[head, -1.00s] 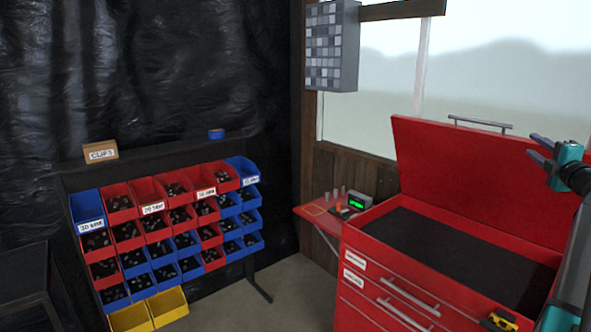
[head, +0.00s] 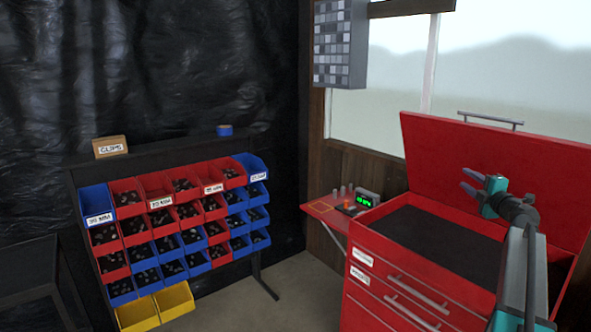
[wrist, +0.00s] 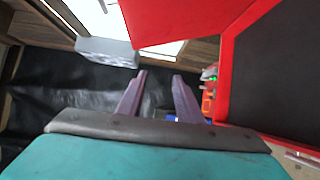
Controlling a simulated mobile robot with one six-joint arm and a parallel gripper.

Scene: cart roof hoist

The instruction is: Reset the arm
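My gripper (head: 468,182) is in the head view at the right, raised in front of the open lid of the red tool cart (head: 420,290). Its two purple-grey fingers point left and stand apart with nothing between them. In the wrist view my gripper (wrist: 157,95) also shows its fingers spread and empty. The cart's red lid (wrist: 175,20) and dark top tray (wrist: 275,70) show beyond it there. My teal and dark arm rises from the lower right of the head view and hides part of the cart.
A rack of red, blue and yellow bins (head: 175,235) stands at the left, with a box marked clips (head: 110,146) on top. A small red side shelf (head: 325,208) holds a device with a green display (head: 367,199). A grey cabinet (head: 340,45) hangs by the window. Floor shows between rack and cart.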

